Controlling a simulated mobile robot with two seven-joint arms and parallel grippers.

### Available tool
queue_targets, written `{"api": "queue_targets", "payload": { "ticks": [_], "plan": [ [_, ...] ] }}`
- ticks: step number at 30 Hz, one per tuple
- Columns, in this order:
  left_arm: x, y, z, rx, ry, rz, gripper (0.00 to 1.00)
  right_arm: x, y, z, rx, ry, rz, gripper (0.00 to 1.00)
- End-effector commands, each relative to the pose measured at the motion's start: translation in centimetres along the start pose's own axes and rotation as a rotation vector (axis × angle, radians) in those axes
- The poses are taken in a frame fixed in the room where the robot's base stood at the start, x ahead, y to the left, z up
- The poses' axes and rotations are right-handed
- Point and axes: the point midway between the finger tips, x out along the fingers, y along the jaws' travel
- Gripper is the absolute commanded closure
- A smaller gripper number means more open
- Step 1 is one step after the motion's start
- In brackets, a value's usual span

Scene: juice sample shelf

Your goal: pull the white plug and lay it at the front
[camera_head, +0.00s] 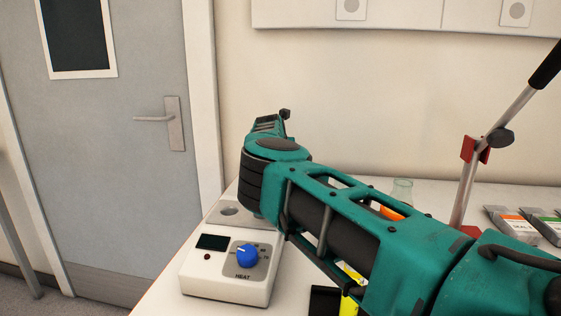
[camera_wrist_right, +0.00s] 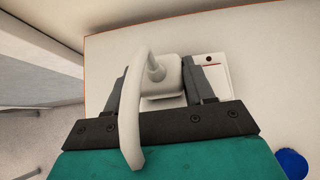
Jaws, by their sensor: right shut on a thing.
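The white plug (camera_wrist_right: 166,78) shows in the right wrist view, with its thick white cord curving down across my gripper. My right gripper (camera_wrist_right: 156,84) is shut on the plug, one dark finger on each side. A pale plate (camera_wrist_right: 212,68) with a small red dot lies behind the plug. I cannot tell whether the plug is seated in it or clear of it. In the head view my teal right arm reaches over the table to the back left, its gripper (camera_head: 284,114) small at the far end; the plug is hidden there. My left gripper is not in view.
A white heater (camera_head: 225,285) with a blue knob (camera_head: 247,256) stands left of my right arm. An orange-filled flask (camera_head: 402,188) stands partly behind the arm. A red-clamped metal stand (camera_head: 468,185) and labelled packs (camera_head: 515,226) are at right. A yellow item (camera_head: 349,295) lies below the arm.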

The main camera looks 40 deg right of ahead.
Motion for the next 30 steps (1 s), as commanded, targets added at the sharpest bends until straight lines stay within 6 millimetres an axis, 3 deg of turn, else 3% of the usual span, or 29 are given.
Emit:
{"api": "queue_targets", "payload": {
  "ticks": [16, 30],
  "plan": [
    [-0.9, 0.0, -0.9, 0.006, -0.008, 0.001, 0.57, -1.6, 0.0, 1.8, 0.0, 0.0, 0.0, 0.88],
    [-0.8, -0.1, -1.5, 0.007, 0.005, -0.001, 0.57, -1.7, 0.0, 1.9, 0.0, 0.0, 0.0, 0.88]
  ]
}}
